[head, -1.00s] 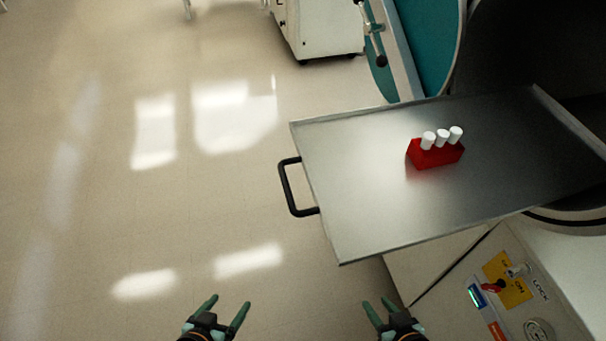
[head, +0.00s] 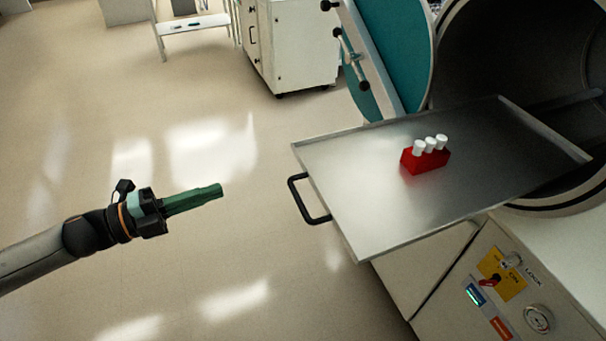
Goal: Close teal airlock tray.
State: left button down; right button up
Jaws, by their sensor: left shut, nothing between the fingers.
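The metal airlock tray (head: 345,180) is slid out of the round airlock opening (head: 535,60) at the right, its far end still at the opening. Its black handle (head: 299,201) is on its left edge. The teal airlock door (head: 392,45) stands swung open behind the tray. A red rack (head: 428,161) with three white-capped vials sits on the tray. My left gripper (head: 221,190) is shut and empty, pointing right toward the handle, with a clear gap between them. My right gripper is out of view.
A control panel (head: 510,290) with a red switch and a gauge is on the cabinet below the tray, at lower right. A white cabinet on casters (head: 292,50) and a white stool (head: 190,25) stand at the back. The floor left of the tray is open.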

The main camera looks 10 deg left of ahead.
pick_arm(q)
jog(key=d+r+m+g+h, duration=0.1)
jog(key=m, duration=0.1)
jog(key=b, duration=0.2)
send_near(303, 166)
jog(key=p+x, duration=0.2)
jog(key=x, duration=0.2)
jog(key=shift+w+d+r, duration=0.2)
jog(key=shift+w+d, duration=0.1)
jog(key=shift+f+x, duration=0.2)
jog(key=shift+x, duration=0.8)
